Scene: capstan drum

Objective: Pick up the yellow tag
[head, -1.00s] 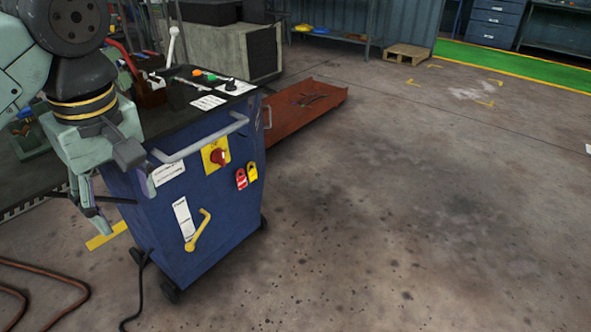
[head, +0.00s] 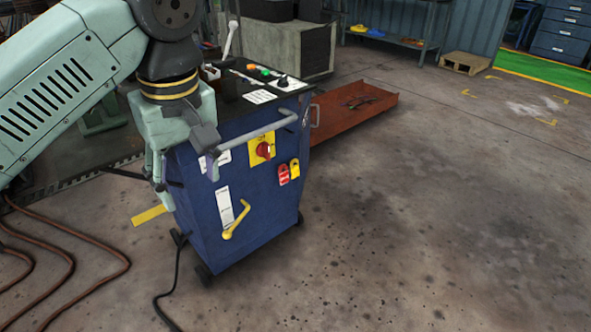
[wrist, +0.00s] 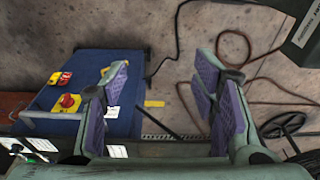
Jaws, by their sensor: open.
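The yellow tag (head: 295,168) hangs on the front of the blue control cabinet (head: 245,200), just right of a red tag (head: 283,174). Both tags are padlock-shaped. In the wrist view the yellow tag (wrist: 54,79) is at the left, beside the red tag (wrist: 65,78), well outside my fingers. My gripper (head: 187,176) points down by the cabinet's left side, apart from the tag. In the wrist view my gripper (wrist: 162,78) is open, with purple pads and nothing between them.
A red rotary switch (head: 264,150) on a yellow plate is left of the tags. A grey rail handle (head: 255,135) runs above them, and a yellow crank handle (head: 237,219) sticks out below. Brown hoses (head: 65,255) lie on the floor at left.

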